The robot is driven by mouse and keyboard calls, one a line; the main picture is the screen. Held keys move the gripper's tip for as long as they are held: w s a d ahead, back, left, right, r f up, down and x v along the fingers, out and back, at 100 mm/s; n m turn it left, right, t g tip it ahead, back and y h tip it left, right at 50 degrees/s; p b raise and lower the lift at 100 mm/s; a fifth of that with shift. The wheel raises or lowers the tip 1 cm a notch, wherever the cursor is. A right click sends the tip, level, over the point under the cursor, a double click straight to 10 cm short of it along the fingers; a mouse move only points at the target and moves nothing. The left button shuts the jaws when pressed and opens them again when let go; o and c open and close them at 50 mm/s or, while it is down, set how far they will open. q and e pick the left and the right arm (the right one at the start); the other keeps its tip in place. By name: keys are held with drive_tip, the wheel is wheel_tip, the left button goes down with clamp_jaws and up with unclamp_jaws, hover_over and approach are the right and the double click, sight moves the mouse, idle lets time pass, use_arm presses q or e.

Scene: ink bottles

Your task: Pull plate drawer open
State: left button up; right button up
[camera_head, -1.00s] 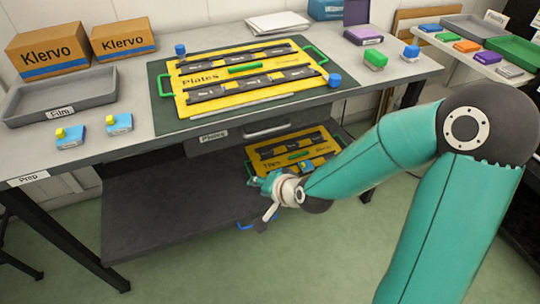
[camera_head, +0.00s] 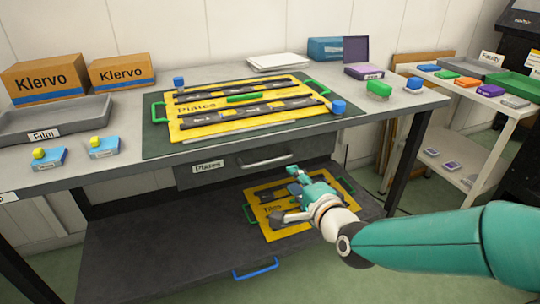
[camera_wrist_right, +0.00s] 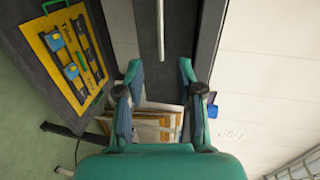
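The plate drawer (camera_head: 225,172), a dark grey front with a "Plates" label (camera_head: 208,166), hangs under the tabletop and looks closed. Its silver bar handle (camera_head: 268,160) is on the right half of the front. In the right wrist view the handle (camera_wrist_right: 160,30) runs upright ahead of the fingers. My right gripper (camera_head: 286,193) is below and in front of the handle, its fingers apart. In the right wrist view the gripper (camera_wrist_right: 160,78) is open and empty, lined up with the handle's lower end but not around it. My left gripper is not in view.
A yellow "Tiles" board (camera_head: 268,232) lies on the lower shelf (camera_head: 130,250) under my right gripper. A blue handle (camera_head: 256,269) is at the shelf's front edge. The yellow "Plates" board (camera_head: 185,132) lies on the tabletop (camera_head: 120,178). A black table leg (camera_head: 408,155) stands to the right.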

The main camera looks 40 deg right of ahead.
sight(273, 160)
drive_tip(key=p+x, duration=0.3)
drive_tip(key=x, duration=1)
drive_tip(key=shift+a, duration=0.1)
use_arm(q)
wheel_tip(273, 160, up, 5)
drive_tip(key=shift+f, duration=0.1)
use_arm(e)
clamp_jaws()
